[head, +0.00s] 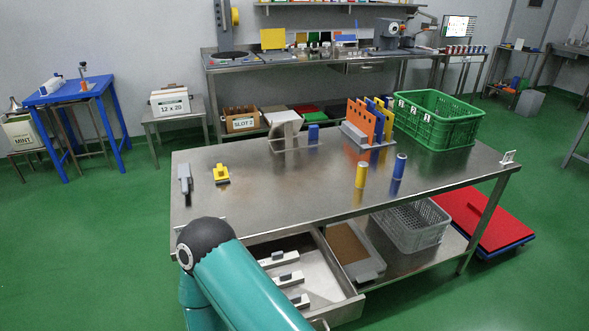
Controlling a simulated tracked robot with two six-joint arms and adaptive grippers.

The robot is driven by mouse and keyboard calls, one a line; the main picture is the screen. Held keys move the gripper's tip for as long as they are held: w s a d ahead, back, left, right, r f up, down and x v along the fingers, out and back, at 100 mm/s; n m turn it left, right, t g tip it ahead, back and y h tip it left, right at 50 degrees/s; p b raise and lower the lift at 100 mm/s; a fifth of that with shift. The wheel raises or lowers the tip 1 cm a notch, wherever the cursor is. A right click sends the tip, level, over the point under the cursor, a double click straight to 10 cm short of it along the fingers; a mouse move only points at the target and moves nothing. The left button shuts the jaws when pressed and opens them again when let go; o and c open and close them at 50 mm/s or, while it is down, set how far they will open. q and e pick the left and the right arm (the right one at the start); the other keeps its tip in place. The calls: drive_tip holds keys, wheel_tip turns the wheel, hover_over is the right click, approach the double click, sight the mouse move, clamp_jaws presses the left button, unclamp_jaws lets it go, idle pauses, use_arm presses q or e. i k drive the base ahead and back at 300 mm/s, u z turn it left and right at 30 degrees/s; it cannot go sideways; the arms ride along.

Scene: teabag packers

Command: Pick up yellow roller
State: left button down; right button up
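A yellow cylinder (361,175) stands upright on the steel table (290,195), right of its middle; it looks like a roller. A blue cylinder (399,167) of similar shape stands upright just to its right, apart from it. A yellow tool with a dark front edge (221,175) lies on the left part of the table; I cannot tell exactly what it is. A teal arm of mine with a dark rounded joint fills the bottom left, in front of the table. Neither of my grippers shows in the head view.
A grey handheld tool (185,178) lies at the table's left edge. A rack of orange and blue plates (368,122) and a green crate (437,120) stand at the back right. An open drawer (335,300) juts out at the front. The table's middle is clear.

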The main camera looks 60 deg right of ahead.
sight(362, 174)
drive_tip(key=z, duration=0.7)
drive_tip(key=i, duration=0.1)
drive_tip(key=u, duration=1.55)
drive_tip(key=k, duration=1)
drive_tip(key=z, duration=1.5)
drive_tip(key=k, duration=0.35)
drive_tip(key=z, duration=0.4)
drive_tip(key=i, duration=0.5)
drive_tip(key=u, duration=0.1)
drive_tip(key=k, duration=0.55)
drive_tip(key=z, duration=0.15)
